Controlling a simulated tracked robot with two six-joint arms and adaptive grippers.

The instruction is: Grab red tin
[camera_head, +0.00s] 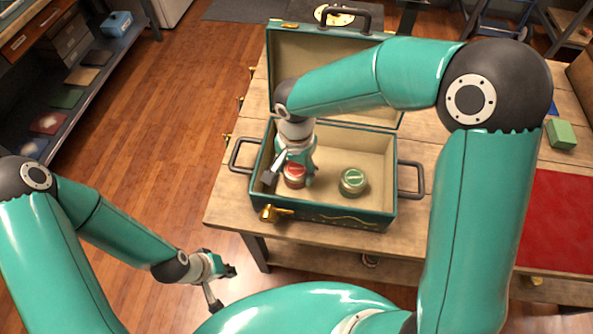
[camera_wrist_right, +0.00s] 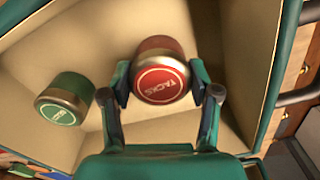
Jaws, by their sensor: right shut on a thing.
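The red tin (camera_head: 294,175) stands inside the open green case (camera_head: 330,216), in its left part. My right gripper (camera_head: 291,170) reaches down into the case and is shut on the red tin. In the right wrist view the red tin (camera_wrist_right: 161,72), with "TACKS" on its lid, sits between the two fingers of the gripper (camera_wrist_right: 162,85). Whether the tin touches the case floor is hard to tell. My left gripper (camera_head: 222,285) hangs low at the left, away from the table, with its fingers apart and nothing between them.
A green tin (camera_head: 353,181) stands in the case to the right of the red tin; it also shows in the right wrist view (camera_wrist_right: 65,98). The case lid (camera_head: 340,62) stands open behind. A green block (camera_head: 561,134) and a red mat (camera_head: 556,222) lie at the right.

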